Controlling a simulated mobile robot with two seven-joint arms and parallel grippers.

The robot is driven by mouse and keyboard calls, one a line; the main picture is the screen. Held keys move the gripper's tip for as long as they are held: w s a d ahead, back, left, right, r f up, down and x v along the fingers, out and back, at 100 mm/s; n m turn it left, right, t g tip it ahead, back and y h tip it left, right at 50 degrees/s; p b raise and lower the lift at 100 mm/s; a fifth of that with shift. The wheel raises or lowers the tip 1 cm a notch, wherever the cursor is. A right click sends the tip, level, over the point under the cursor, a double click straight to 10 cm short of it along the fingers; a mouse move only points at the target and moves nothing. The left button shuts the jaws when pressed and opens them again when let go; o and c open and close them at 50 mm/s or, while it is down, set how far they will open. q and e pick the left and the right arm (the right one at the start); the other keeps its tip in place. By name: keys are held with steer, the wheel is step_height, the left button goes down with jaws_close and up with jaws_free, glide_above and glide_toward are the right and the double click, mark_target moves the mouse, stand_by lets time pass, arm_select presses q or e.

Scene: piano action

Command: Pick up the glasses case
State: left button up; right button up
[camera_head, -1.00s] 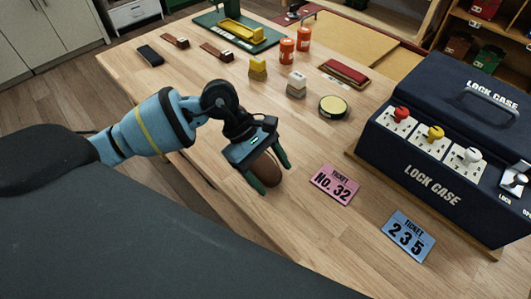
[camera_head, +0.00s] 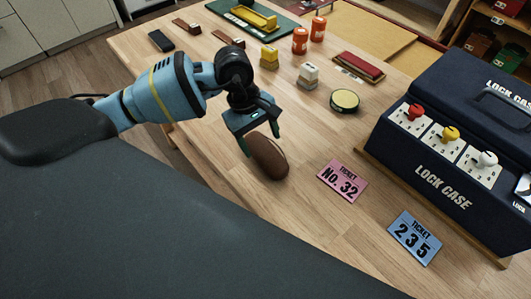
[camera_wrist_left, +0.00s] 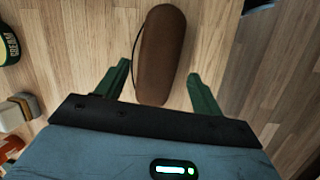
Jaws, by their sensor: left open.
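The glasses case is a brown, elongated, rounded case (camera_head: 269,157) lying on the wooden table, left of the pink ticket in the head view. In the left wrist view the case (camera_wrist_left: 161,55) points away from the gripper, its near end between the two green fingers. My left gripper (camera_head: 258,141) is open over the far end of the case in the head view. In the wrist view the gripper (camera_wrist_left: 160,85) shows a gap between each finger and the case. My right gripper is not in view.
A pink ticket (camera_head: 342,181) and a blue ticket (camera_head: 414,237) lie right of the case. A dark blue lock case (camera_head: 440,140) with knobs stands at the right. A round yellow tin (camera_head: 344,100) and stamps lie behind. The table (camera_head: 310,225) is bare in front.

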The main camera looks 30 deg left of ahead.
mark_target(264, 149)
arm_select(q)
steer(key=x, duration=0.4)
steer(key=shift+w+a+f, duration=0.15)
steer(key=shift+w+f, duration=0.05)
steer(key=shift+f, duration=0.3)
steer(key=shift+c, duration=0.2)
steer(key=c, duration=0.7)
